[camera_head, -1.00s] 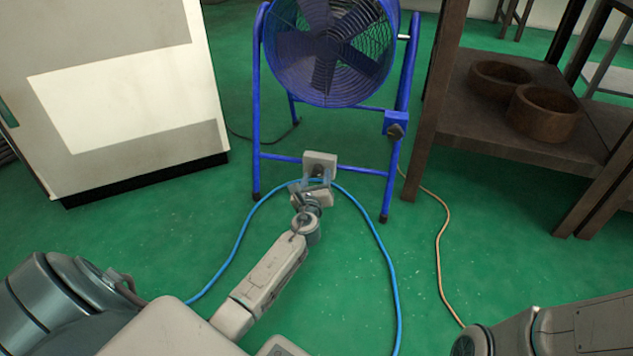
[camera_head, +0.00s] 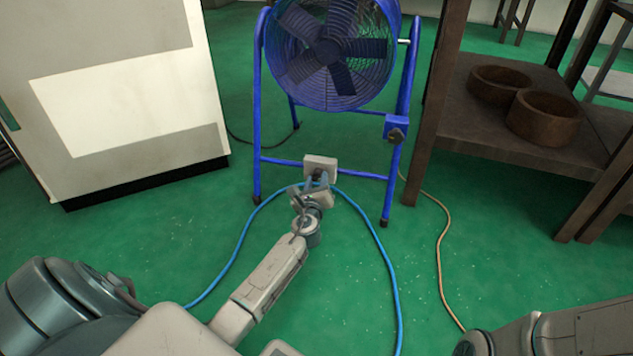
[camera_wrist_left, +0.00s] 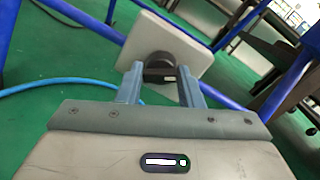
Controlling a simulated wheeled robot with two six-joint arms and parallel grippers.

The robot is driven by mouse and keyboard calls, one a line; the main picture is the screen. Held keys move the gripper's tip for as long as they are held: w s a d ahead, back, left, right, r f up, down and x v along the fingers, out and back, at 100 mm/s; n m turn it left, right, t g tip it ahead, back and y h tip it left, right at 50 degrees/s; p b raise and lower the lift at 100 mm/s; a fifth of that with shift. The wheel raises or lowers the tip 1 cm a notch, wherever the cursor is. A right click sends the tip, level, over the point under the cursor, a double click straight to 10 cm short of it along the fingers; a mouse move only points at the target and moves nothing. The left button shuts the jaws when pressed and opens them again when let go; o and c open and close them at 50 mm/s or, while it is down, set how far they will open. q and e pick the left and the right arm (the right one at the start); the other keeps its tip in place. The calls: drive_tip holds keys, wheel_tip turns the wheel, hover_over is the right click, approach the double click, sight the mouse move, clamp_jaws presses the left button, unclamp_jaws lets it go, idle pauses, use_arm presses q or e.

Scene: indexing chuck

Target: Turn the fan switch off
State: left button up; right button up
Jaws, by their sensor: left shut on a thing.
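The fan switch is a pale grey square plate (camera_head: 320,162) with a dark round knob (camera_wrist_left: 160,66), low on the front crossbar of the blue fan (camera_head: 330,55). The plate (camera_wrist_left: 172,38) appears tilted in the left wrist view. My left gripper (camera_head: 317,184) reaches the switch from the front. In the left wrist view its two fingers (camera_wrist_left: 161,72) are shut on the knob, one on each side. The fingers and wrist hide part of the knob in the head view. My right gripper is out of view; only part of that arm shows at the lower right.
A blue box with a dark round part (camera_head: 397,128) sits on the fan's right leg. A blue cable (camera_head: 386,262) loops across the green floor, and a tan cable (camera_head: 441,250) runs right of it. A white cabinet (camera_head: 120,100) stands left, a wooden shelf with bowls (camera_head: 542,118) right.

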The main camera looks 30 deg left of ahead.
use_arm(q)
drive_tip(key=n, duration=0.5)
drive_tip(key=shift+d+r+n+g+h, duration=0.1)
drive_tip(key=shift+n+g+h, duration=0.2)
drive_tip(key=n, duration=0.4)
drive_tip(key=shift+n, duration=0.3)
drive_tip(key=shift+h, duration=0.3)
drive_tip(key=o, duration=0.9)
drive_tip(key=shift+r, duration=0.1)
drive_tip(key=f+p+v, duration=0.1)
drive_tip(key=p+v, duration=0.3)
drive_tip(key=v, duration=0.6)
drive_tip(key=shift+s+d+r, duration=0.2)
drive_tip(key=shift+s+r, duration=0.2)
drive_tip(key=shift+r, duration=0.1)
